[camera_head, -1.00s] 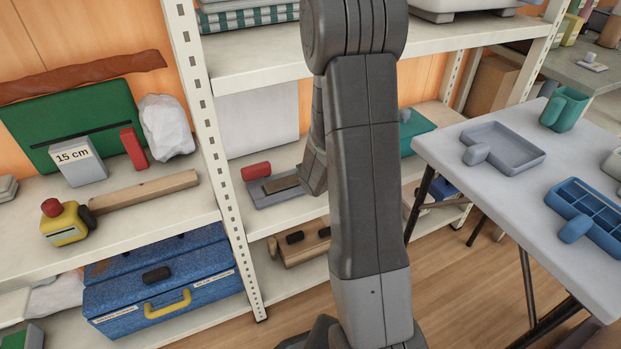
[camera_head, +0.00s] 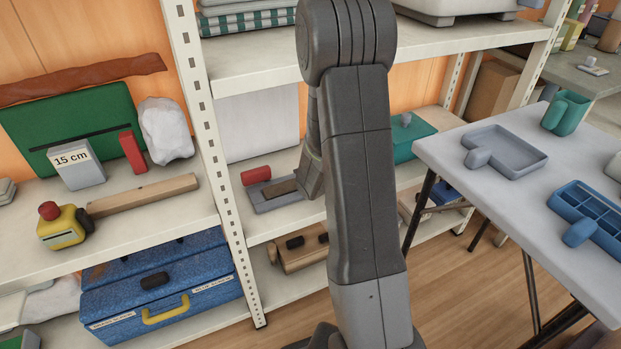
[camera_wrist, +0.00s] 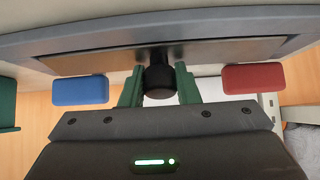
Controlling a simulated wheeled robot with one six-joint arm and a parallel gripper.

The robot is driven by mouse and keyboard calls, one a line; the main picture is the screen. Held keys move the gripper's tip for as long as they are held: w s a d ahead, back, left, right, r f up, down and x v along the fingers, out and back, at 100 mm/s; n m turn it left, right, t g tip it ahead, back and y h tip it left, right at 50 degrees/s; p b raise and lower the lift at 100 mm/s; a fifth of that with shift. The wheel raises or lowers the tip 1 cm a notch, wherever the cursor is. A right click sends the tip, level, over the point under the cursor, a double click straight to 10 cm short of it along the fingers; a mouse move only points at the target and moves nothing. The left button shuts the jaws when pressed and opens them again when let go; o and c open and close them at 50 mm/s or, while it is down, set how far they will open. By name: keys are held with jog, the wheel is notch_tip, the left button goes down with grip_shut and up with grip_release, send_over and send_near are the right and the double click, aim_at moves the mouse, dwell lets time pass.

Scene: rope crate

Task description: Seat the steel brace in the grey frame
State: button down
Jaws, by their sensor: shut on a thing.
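The steel brace (camera_wrist: 190,52) is a flat metal plate with a black knob (camera_wrist: 160,82). My gripper (camera_wrist: 159,88), with green fingers, is shut on that knob in the wrist view. The grey frame (camera_wrist: 110,32) spans the top of the wrist view, with the plate lying over or in it; I cannot tell whether it sits fully inside. A blue block (camera_wrist: 80,90) and a red block (camera_wrist: 254,78) flank the knob. In the head view the frame (camera_head: 262,207) lies on the middle shelf with the brace (camera_head: 281,188) at it; my arm hides the right part and my gripper.
A white shelf post (camera_head: 215,150) stands left of the frame. A wooden block with black knobs (camera_head: 300,252) is on the shelf below, and a teal box (camera_head: 412,138) is to the right. A table (camera_head: 480,200) with trays stands at the right.

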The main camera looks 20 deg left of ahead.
jog(key=shift+r, duration=0.25)
jog(key=shift+r+p, duration=0.75)
jog(key=shift+p, duration=0.2)
jog(key=shift+r, duration=0.1)
jog(key=shift+r+p, duration=2.4)
jog(key=shift+r, duration=0.1)
jog(key=shift+f, duration=0.1)
jog(key=s+d+f+h, duration=0.1)
jog(key=s+d+f, duration=0.1)
jog(key=s, duration=0.1)
jog(key=s+d+f+g, duration=0.1)
jog(key=s, duration=0.2)
jog(key=s+d+f+g+h, duration=0.1)
jog(key=s+d+f, duration=0.1)
jog(key=s, duration=0.2)
jog(key=shift+d+f+h, duration=0.3)
jog(key=shift+w+r, duration=0.1)
